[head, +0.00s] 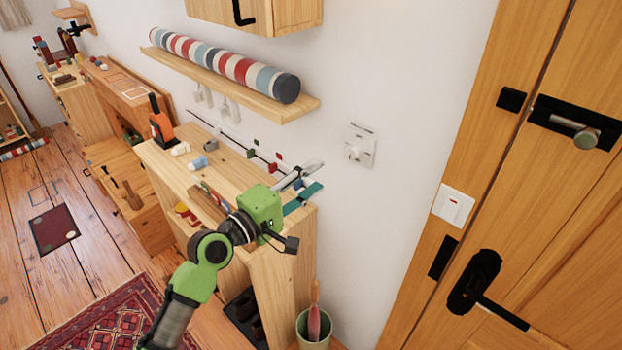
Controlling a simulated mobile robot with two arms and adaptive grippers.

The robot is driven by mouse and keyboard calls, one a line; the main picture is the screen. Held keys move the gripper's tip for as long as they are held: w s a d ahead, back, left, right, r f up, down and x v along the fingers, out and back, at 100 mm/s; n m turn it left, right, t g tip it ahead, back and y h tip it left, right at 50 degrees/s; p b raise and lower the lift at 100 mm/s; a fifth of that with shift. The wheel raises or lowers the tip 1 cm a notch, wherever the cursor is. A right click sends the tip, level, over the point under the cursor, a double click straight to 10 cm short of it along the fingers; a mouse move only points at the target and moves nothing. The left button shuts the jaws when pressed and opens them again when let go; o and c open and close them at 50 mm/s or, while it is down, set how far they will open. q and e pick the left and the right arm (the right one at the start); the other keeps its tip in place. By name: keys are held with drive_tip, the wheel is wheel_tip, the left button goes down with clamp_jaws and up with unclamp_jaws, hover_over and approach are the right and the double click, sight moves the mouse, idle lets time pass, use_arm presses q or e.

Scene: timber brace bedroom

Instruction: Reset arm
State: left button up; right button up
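My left arm, green and black, reaches in from the bottom. Its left gripper (318,174) is over the right end of a narrow wooden cabinet (165,160), beside the white wall. A grey finger and a teal finger point to the upper right with a gap between them. I see nothing held between them. My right gripper is not in view.
A wall shelf (225,88) above holds a striped roll (225,64). An orange-and-black item (161,125) and small blocks stand on the cabinet top. A wooden door (560,200) is at right. A bin (314,330) stands below.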

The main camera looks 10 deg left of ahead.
use_arm(q)
drive_tip(key=shift+f, duration=0.1)
idle(0.3)
